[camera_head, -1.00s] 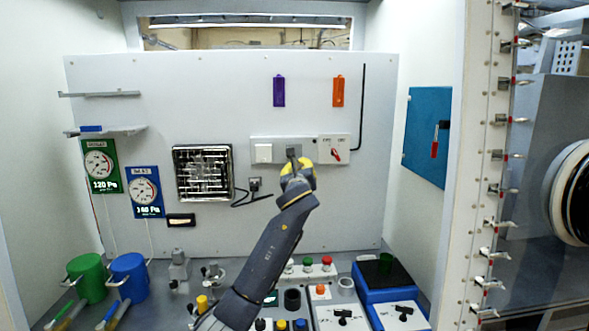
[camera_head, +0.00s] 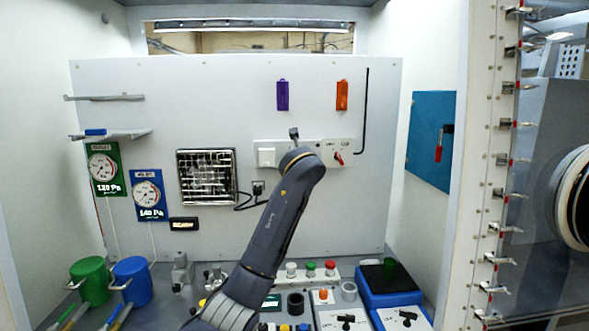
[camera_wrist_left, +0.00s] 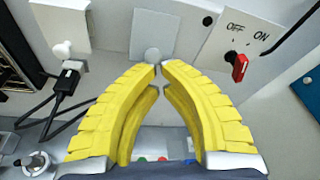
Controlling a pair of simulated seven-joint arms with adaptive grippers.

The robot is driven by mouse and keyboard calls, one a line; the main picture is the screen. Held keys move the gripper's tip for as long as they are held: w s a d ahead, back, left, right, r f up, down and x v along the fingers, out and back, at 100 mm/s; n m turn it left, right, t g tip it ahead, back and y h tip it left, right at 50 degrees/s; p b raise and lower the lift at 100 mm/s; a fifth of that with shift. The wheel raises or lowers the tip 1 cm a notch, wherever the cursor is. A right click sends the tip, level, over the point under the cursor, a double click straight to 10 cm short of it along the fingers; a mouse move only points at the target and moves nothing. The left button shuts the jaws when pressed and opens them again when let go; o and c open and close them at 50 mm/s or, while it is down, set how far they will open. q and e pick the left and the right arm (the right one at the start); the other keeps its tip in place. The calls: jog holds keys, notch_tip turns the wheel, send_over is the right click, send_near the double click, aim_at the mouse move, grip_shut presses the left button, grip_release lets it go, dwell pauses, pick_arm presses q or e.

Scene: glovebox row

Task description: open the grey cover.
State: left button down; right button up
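The grey cover (camera_head: 294,133) is on the switch box (camera_head: 322,147) of the back panel. In the head view it stands up above the box's top edge, so it looks swung up. In the wrist view a grey plate (camera_wrist_left: 155,28) with a round disc at its lower end shows just beyond the fingertips; I cannot tell its tilt there. My left gripper (camera_wrist_left: 161,69) has its yellow fingertips together with nothing seen between them, just below the disc; contact is unclear. In the head view my own wrist hides the fingers. My right gripper is not in view.
A white switch (camera_head: 266,157) is left of the cover and a red OFF/ON knob (camera_head: 338,158) right of it. A black plug and cable (camera_head: 257,188) hang below left. Buttons and a blue box (camera_head: 390,285) stand on the bench below. Purple (camera_head: 283,95) and orange (camera_head: 342,95) tags are above.

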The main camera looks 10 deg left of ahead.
pick_arm(q)
jog(key=r+g, duration=0.2)
jog(key=r, duration=0.1)
jog(key=s+r+g, duration=0.1)
jog(key=r, duration=0.1)
jog(key=shift+d+h, duration=0.15)
jog(key=shift+h, duration=0.15)
dwell(0.7)
jog(key=shift+r, duration=0.4)
jog(key=shift+w+f, duration=0.1)
jog(key=shift+w, duration=0.1)
dwell(1.4)
